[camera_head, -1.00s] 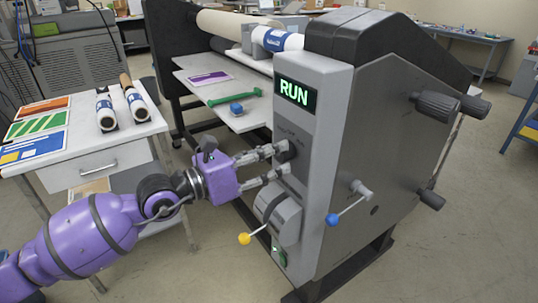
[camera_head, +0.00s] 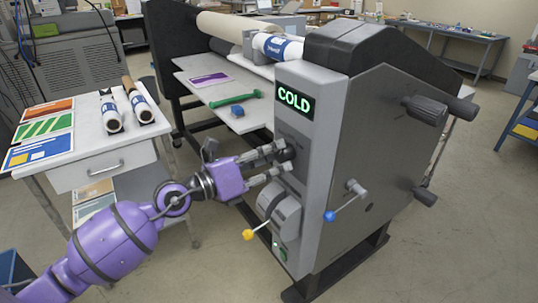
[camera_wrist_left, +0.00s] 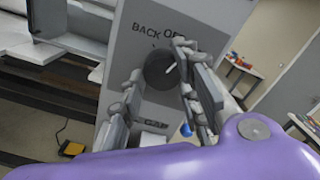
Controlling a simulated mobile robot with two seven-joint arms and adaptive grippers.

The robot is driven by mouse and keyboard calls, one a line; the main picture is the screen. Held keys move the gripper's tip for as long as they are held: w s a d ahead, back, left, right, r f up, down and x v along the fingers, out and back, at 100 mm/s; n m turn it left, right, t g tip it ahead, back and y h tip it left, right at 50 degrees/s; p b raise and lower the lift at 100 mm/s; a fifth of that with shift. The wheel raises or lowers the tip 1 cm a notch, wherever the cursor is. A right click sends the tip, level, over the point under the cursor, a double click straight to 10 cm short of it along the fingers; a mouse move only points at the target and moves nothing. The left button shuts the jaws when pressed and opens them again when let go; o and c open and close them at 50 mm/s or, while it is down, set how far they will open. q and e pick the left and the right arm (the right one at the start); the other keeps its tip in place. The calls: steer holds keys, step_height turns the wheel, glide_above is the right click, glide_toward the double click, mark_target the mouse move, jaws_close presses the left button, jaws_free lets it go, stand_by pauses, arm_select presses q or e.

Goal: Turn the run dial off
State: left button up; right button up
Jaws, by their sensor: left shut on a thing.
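The run dial (camera_head: 287,151) is a dark round knob on the laminator's grey front panel, below a display (camera_head: 294,101) that reads COLD in green. In the left wrist view the dial (camera_wrist_left: 159,70) shows a pale pointer mark at its right side, with the words BACK and OFF printed above it. My left gripper (camera_head: 282,160) has its fingers on either side of the dial and is shut on it. It also shows in the left wrist view (camera_wrist_left: 160,66), where the fingers partly cover the dial's edges. My right gripper is not in view.
A white side table (camera_head: 75,152) with rolls and prints stands left.

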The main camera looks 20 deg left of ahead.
arm_select(q)
steer(key=shift+r+n+p, duration=0.2)
steer(key=shift+n+p, duration=0.3)
steer(key=shift+n, duration=0.3)
steer(key=shift+f+n, duration=0.25)
steer(key=shift+n, duration=0.45)
steer(key=shift+f+n, duration=0.25)
steer(key=shift+n, duration=0.45)
steer(key=shift+f, duration=0.1)
steer(key=o, duration=1.1)
steer(key=shift+c, duration=0.2)
steer(key=v, duration=1.2)
